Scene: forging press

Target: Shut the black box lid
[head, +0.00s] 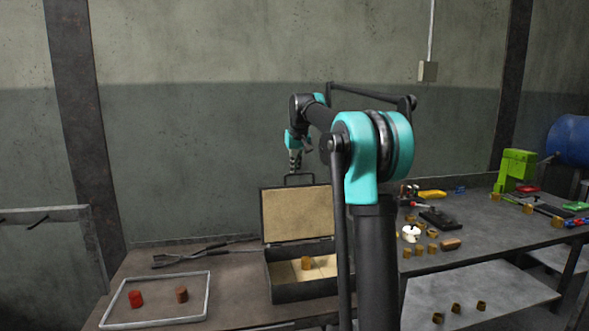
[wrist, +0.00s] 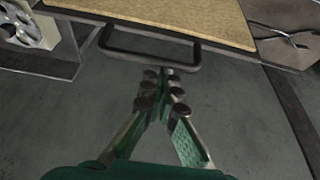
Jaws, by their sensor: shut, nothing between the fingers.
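The black box (head: 298,291) stands on the workbench in the head view, with its lid (head: 297,214) raised upright and its tan lining facing the camera. A dark handle (head: 299,178) sticks up from the lid's top edge. A small brown piece (head: 306,263) lies inside the box. My gripper (head: 295,165) is shut and empty, above and near the handle. In the wrist view, my gripper (wrist: 160,84) points toward the lid's handle (wrist: 150,58), and the tan lid lining (wrist: 165,14) shows beyond it. I cannot tell whether the fingertips touch the handle.
A pale-rimmed tray (head: 208,297) with a red piece (head: 136,299) and a brown piece (head: 181,295) lies left of the box. Tongs (head: 190,255) lie behind the tray. Several small brass pieces and a green machine (head: 515,170) are on the right-hand bench.

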